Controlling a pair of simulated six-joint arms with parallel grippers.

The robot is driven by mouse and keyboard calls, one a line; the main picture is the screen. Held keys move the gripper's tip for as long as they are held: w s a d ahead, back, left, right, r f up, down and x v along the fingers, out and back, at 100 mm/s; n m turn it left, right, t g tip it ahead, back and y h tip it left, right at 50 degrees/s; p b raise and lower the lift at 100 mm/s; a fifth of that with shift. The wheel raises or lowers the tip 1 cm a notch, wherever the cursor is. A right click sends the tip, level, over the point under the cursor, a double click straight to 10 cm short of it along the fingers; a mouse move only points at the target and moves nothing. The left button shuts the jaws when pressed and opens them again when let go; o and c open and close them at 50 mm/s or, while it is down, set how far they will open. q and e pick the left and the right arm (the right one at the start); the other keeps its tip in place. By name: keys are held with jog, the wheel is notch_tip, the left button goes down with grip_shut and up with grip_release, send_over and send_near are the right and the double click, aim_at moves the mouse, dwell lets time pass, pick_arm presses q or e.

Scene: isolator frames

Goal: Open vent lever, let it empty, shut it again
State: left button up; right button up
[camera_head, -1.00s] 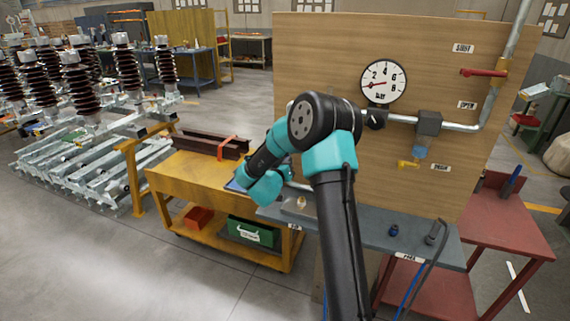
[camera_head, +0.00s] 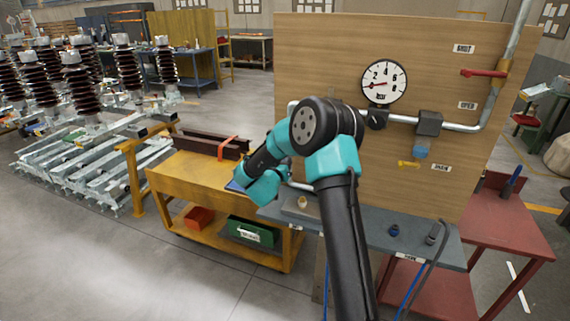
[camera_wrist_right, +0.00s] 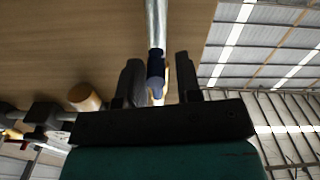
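A red lever (camera_head: 483,73) lies about level on the upright pipe at the board's right, between labels reading SHUT and OPEN. A yellow lever (camera_head: 408,164) sits under a filter bowl (camera_head: 422,149) with blue in it, beside a small label. I cannot tell which is the vent lever. A round gauge (camera_head: 384,82) has its red needle pointing left, near the low end. My right arm reaches in front of the board, away from both levers; its fingers are hidden there. In the right wrist view my right gripper (camera_wrist_right: 160,75) is open, with a pipe and blue piece appearing between its fingers.
A grey bench (camera_head: 375,222) runs below the wooden board (camera_head: 335,50). A yellow trolley (camera_head: 185,175) stands at left, a red table (camera_head: 505,235) at right. A grey pipe (camera_head: 460,127) crosses the board. Open floor lies at the front left.

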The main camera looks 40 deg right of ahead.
jog(key=shift+o, duration=0.9)
jog(key=shift+s, duration=0.15)
jog(key=v, duration=1.7)
jog(key=shift+a, duration=0.2)
jog(key=a+f+n+t+y, duration=0.1)
jog(key=a+f+n+y, duration=0.25)
jog(key=f+y, duration=0.45)
jog(key=a+f+n+t+y, duration=0.1)
jog(key=a+f+n+y, duration=0.3)
jog(key=f, duration=0.8)
jog(key=s+a+f+g+y, duration=0.4)
jog(key=s+a+f, duration=0.2)
jog(key=s, duration=0.3)
jog(key=s+a+f+n+g+y, duration=0.1)
jog(key=s+a+f+g+y, duration=0.2)
jog(key=s+a+f+g, duration=0.2)
jog(key=s+a+f, duration=0.1)
jog(key=s+f, duration=0.2)
jog(key=s, duration=0.1)
jog(key=shift+s+a+y, duration=0.15)
jog(key=shift+a+y, duration=0.2)
jog(key=shift+y, duration=0.05)
